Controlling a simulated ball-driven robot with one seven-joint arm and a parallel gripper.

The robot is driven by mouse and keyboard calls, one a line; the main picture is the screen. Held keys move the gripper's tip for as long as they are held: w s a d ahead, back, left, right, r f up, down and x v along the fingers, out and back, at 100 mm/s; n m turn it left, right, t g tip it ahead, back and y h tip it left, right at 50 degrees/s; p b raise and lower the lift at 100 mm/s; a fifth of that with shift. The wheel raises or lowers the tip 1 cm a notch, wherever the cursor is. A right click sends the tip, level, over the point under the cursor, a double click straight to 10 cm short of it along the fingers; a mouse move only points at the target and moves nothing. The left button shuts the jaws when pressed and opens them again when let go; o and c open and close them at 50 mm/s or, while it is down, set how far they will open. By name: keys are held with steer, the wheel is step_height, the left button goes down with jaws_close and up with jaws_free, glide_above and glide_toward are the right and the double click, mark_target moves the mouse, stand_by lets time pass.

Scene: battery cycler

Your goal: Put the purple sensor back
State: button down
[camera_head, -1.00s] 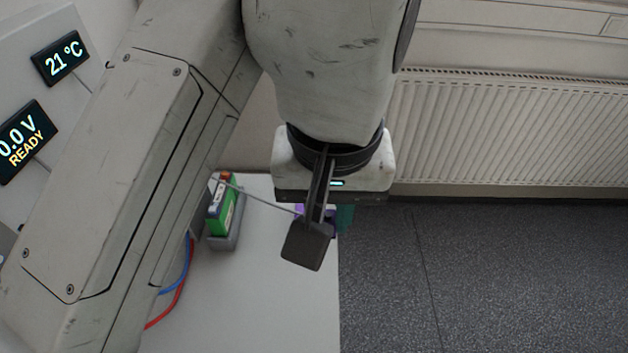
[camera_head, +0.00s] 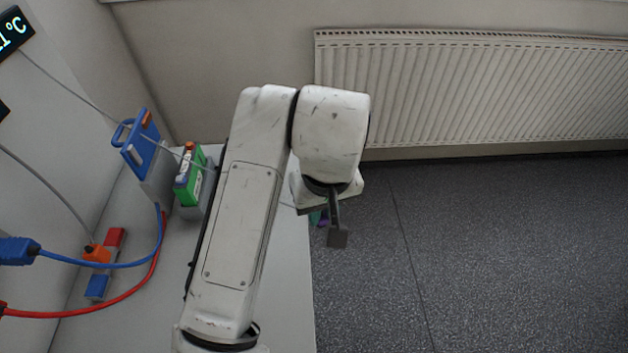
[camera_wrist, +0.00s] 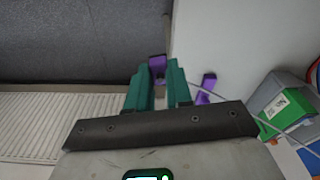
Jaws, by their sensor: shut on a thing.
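In the wrist view, my gripper (camera_wrist: 158,95) has its teal fingers shut on the purple sensor (camera_wrist: 158,64), which shows between and just beyond the fingertips. A thin grey cable (camera_wrist: 240,112) runs from near the fingers to the right. A second small purple piece (camera_wrist: 206,86) stands apart, to the right of the fingers, by the pale tabletop; whether it is the sensor's holder I cannot tell.
Red (camera_head: 95,312) and blue (camera_head: 110,265) cables lie at left. The white table (camera_head: 285,300) ends at right above dark floor; a radiator (camera_head: 470,95) lines the wall.

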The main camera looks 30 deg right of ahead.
steer(key=w+d+f+n, duration=0.1)
steer(key=w+d+f, duration=0.1)
steer(key=f, duration=0.4)
steer(key=w+d+f+n, duration=0.1)
steer(key=f, duration=0.5)
steer(key=shift+w+d+f, duration=0.2)
steer(key=shift+w+d, duration=0.15)
